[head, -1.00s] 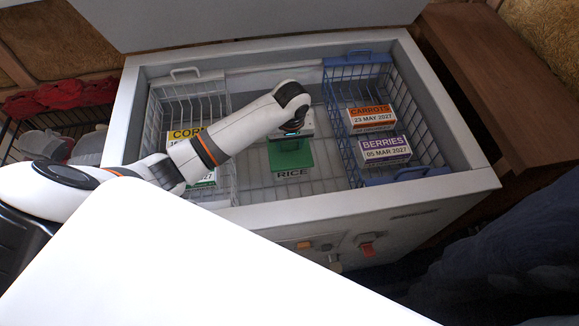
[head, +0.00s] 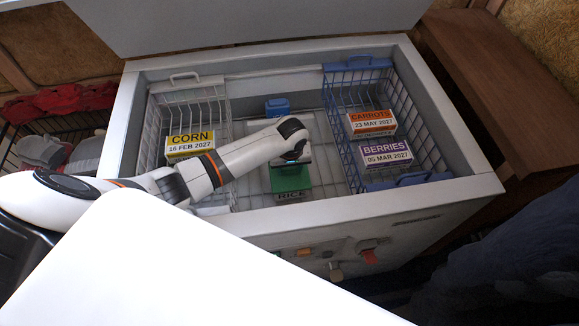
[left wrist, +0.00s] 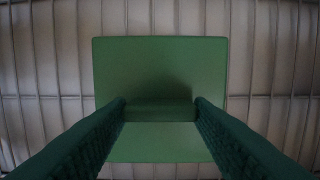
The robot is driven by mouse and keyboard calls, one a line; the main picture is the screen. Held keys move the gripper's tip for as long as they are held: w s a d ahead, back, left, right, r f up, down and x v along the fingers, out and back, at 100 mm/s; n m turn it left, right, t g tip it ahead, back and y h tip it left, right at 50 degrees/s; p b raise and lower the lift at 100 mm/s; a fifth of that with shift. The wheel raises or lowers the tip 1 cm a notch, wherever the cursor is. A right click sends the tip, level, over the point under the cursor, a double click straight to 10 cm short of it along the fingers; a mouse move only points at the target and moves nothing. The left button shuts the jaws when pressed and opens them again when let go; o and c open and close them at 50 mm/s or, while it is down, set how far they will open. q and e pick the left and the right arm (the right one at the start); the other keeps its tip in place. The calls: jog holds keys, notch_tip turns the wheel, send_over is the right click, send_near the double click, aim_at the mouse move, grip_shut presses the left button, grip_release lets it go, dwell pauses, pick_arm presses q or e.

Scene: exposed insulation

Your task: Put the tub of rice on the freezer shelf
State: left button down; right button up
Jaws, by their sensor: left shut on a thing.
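The tub of rice (head: 291,180) has a green top and a front label reading RICE, partly cut off by the freezer's front rim. It is inside the freezer's middle bay, over the wire freezer shelf (head: 323,178). My left gripper (head: 292,163) points down at the tub's top and is shut on it. In the left wrist view, the two dark fingers close on a raised green grip across the tub's top (left wrist: 160,65), with wire grid around it. I cannot tell whether the tub's base touches the shelf. My right gripper is not in view.
A white wire basket (head: 183,84) with a CORN box (head: 190,144) is at left. A blue wire basket (head: 357,66) with CARROTS (head: 371,122) and BERRIES (head: 387,154) boxes is at right. A blue object (head: 278,107) lies behind my arm. The freezer's rim (head: 350,199) surrounds the bay.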

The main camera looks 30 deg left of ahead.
aim_at(290, 178)
pick_arm(q)
jog(key=c, duration=0.7)
grip_release()
jog(key=shift+f, duration=0.1)
jog(key=r, duration=0.4)
jog(key=r+p, duration=0.1)
jog(key=r, duration=0.3)
jog(key=s+d+r, duration=0.1)
jog(key=r, duration=0.3)
jog(key=shift+s+r+p, duration=0.1)
jog(key=shift+r+p, duration=0.05)
jog(key=shift+p, duration=0.25)
